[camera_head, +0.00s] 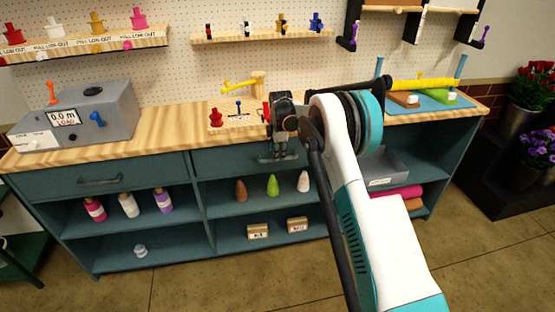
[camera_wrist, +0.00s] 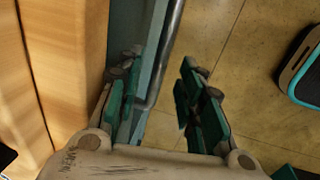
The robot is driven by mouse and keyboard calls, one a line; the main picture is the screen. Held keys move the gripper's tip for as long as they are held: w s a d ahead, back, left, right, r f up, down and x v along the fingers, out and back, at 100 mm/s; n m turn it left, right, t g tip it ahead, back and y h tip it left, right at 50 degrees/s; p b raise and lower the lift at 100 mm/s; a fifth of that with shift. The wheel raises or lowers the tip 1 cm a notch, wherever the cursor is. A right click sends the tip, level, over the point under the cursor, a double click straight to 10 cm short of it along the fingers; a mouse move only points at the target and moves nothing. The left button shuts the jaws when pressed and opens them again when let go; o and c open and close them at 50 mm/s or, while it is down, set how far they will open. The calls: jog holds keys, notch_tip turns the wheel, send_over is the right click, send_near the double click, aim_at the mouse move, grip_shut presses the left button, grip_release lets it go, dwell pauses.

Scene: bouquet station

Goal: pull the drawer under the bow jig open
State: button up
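The bow jig (camera_head: 240,114) is a wooden board with a yellow lever and small coloured parts on the countertop. The drawer (camera_head: 228,161) under it has a dark teal front that looks flush with the cabinet. Its metal bar handle (camera_head: 264,160) is partly hidden by my gripper (camera_head: 283,153), which points down in front of the drawer. In the wrist view, my gripper (camera_wrist: 160,62) is open, with the handle bar (camera_wrist: 163,62) running between its green-padded fingers. The bar is closer to the left finger; whether it touches cannot be told.
A second drawer (camera_head: 100,181) is shut at left. A grey open bin (camera_head: 386,173) sits in the right bay. Shelves below hold bottles, cones and small boxes. A grey machine (camera_head: 88,113) stands on the countertop (camera_head: 165,126). The floor (camera_head: 235,283) in front is clear.

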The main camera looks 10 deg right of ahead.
jog(key=shift+w+f+b, duration=0.15)
jog(key=shift+f, duration=0.55)
jog(key=shift+w+f+b, duration=0.1)
jog(key=shift+f+b, duration=0.05)
jog(key=shift+f, duration=0.55)
grip_shut()
